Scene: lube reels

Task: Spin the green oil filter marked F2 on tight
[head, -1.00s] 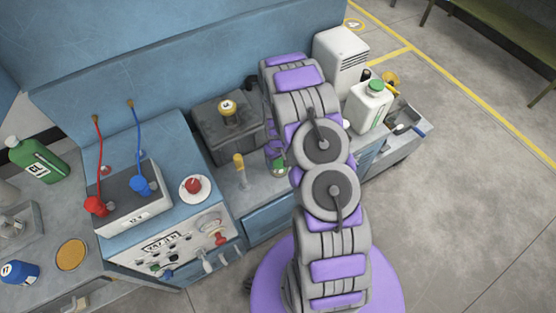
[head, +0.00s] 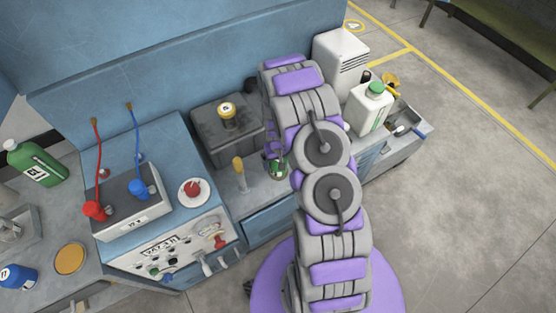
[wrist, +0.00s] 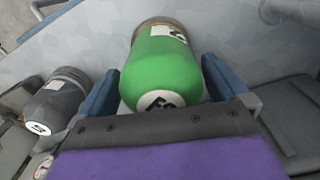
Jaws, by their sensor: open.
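The green filter (wrist: 165,72) shows in the wrist view, its pale end label facing me; the upside-down mark looks like F2. Its far end meets a tan ring at the pale surface behind; I cannot tell how tightly it is seated. My gripper (wrist: 158,88) is open, with one blue-grey finger on each side of the filter. Contact is unclear. In the head view my arm partly hides the filter, and a small green part (head: 279,168) shows beside the gripper.
A dark grey filter (wrist: 55,108) with a pale label sits left of the green one. In the head view, a yellow-handled tool (head: 239,168) stands left of my gripper. A dark box (head: 225,140) lies behind it, and a white green-capped jug (head: 370,108) stands to the right.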

